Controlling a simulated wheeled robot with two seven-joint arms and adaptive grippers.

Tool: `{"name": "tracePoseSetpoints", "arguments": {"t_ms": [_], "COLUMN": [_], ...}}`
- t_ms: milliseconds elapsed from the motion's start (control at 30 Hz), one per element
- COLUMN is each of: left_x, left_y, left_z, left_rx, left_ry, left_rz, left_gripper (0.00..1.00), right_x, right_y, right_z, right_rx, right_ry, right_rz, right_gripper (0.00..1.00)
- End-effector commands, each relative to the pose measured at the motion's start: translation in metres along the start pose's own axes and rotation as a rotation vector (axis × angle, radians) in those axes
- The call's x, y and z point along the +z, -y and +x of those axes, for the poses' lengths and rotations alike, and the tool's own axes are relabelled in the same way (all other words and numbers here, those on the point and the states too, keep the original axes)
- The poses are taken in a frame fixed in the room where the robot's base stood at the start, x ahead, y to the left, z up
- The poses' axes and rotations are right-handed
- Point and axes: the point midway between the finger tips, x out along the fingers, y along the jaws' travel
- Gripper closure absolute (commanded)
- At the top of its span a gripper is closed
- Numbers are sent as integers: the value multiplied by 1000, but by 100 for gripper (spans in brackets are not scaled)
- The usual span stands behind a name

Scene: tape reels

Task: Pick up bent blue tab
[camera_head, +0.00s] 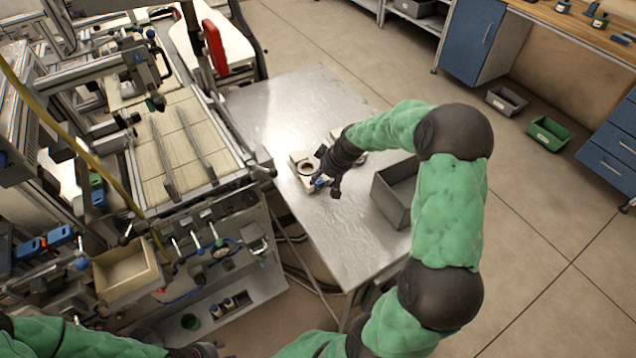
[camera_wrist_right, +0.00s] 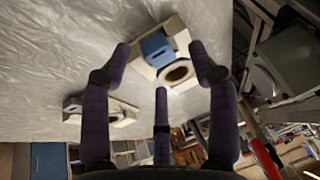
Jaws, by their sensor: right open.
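The blue tab (camera_head: 320,182) sits at the front edge of a pale block with a round hole (camera_head: 303,166) on the metal table. In the right wrist view the blue tab (camera_wrist_right: 157,47) lies against the block (camera_wrist_right: 177,73), between my spread fingers. My right gripper (camera_head: 332,186) is open and empty, close over the tab; its fingers (camera_wrist_right: 160,62) appear apart from it. The head view shows the gripper partly covering the block. My left arm enters at the lower left, with a dark end (camera_head: 203,350) cut by the frame edge; its fingers are unclear.
A second pale block (camera_wrist_right: 100,112) lies nearby on the table, mostly behind my right wrist in the head view. A grey bin (camera_head: 392,196) stands just right of my gripper. The table (camera_head: 290,100) is clear at the back. A machine with a conveyor (camera_head: 185,130) stands left.

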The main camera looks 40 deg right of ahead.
Motion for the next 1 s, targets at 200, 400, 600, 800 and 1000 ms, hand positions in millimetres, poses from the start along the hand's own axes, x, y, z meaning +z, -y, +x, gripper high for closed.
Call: {"name": "tracePoseSetpoints", "arguments": {"t_ms": [200,400,600,800,1000], "left_x": [0,0,0,0,0], "left_y": [2,2,2,2,2], "left_z": [7,7,7,7,7], "left_rx": [0,0,0,0,0], "left_ry": [0,0,0,0,0], "left_rz": [0,0,0,0,0], "left_gripper": [60,60,60,60,60], "right_x": [0,-1,0,0,0], "right_y": [-1,-1,-1,-1,-1], "right_z": [25,27,26,26,26], "right_rx": [0,1,1,1,1], "right_ry": [1,0,0,0,1], "right_rz": [0,0,0,0,0], "right_gripper": [40,40,67,74,74]}}
